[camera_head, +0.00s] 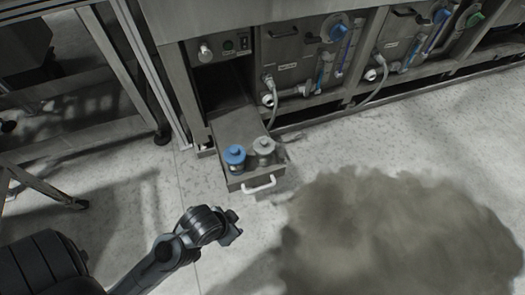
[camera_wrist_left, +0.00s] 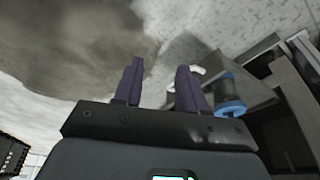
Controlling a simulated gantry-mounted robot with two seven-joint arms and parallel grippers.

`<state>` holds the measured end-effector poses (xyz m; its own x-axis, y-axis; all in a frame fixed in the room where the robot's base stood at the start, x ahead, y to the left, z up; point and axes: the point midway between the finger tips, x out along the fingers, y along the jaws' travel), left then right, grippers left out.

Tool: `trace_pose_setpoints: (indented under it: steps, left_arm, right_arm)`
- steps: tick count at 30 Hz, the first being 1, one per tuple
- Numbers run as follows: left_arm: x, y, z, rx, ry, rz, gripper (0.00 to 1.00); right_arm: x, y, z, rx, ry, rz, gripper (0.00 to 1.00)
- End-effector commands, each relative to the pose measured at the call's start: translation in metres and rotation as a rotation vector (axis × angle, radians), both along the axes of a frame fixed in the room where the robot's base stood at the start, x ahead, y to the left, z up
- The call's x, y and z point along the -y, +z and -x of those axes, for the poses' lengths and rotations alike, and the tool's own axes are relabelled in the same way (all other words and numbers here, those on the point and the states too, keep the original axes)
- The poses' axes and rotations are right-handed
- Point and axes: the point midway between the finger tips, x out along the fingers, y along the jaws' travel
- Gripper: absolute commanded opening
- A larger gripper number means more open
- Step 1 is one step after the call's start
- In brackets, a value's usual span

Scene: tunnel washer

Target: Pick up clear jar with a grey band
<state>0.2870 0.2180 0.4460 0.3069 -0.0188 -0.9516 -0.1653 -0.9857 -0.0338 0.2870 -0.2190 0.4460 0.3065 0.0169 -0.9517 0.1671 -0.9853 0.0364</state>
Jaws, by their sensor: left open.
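A jar with a grey top (camera_head: 264,147) stands near the front of a pulled-out drawer (camera_head: 233,122). A jar with a blue top (camera_head: 235,157) stands just left of it. The left gripper (camera_head: 232,228) is below and in front of the drawer in the head view, apart from both jars. In the left wrist view its two dark fingers (camera_wrist_left: 158,78) are spread, with nothing between them. The blue-topped jar (camera_wrist_left: 229,94) shows right of the fingers there. I cannot make out the grey-topped jar in that view. The right gripper is not in view.
The drawer has a white front handle (camera_head: 259,185), also seen behind the right finger in the wrist view. A large blurred grey-brown mass (camera_head: 400,235) covers the right floor. Metal cabinets with hoses (camera_head: 300,65) stand behind. A metal frame (camera_head: 137,60) stands at left.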

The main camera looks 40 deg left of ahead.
Motion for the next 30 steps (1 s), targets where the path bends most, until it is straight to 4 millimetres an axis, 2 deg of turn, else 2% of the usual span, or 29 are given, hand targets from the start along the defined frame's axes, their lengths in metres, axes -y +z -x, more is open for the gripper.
trace_pose_setpoints:
  steps: [8,15,17,26,30]
  left_arm:
    - [0.000,0.000,0.000,-0.001,0.000,0.000,0.42]
    - [0.000,-0.001,0.000,-0.001,0.000,0.000,0.79]
    - [0.000,-0.001,0.000,-0.001,0.000,0.000,0.86]
    - [0.000,-0.001,-0.001,0.001,0.003,0.001,0.86]
    - [0.002,-0.004,-0.015,0.036,0.031,0.017,0.86]
  right_arm:
    - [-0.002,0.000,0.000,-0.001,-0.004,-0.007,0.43]
    - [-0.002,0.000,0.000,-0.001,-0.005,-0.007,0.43]
    - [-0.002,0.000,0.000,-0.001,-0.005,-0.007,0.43]
    - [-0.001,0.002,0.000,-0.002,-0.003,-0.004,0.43]
    - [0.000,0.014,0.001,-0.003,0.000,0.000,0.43]
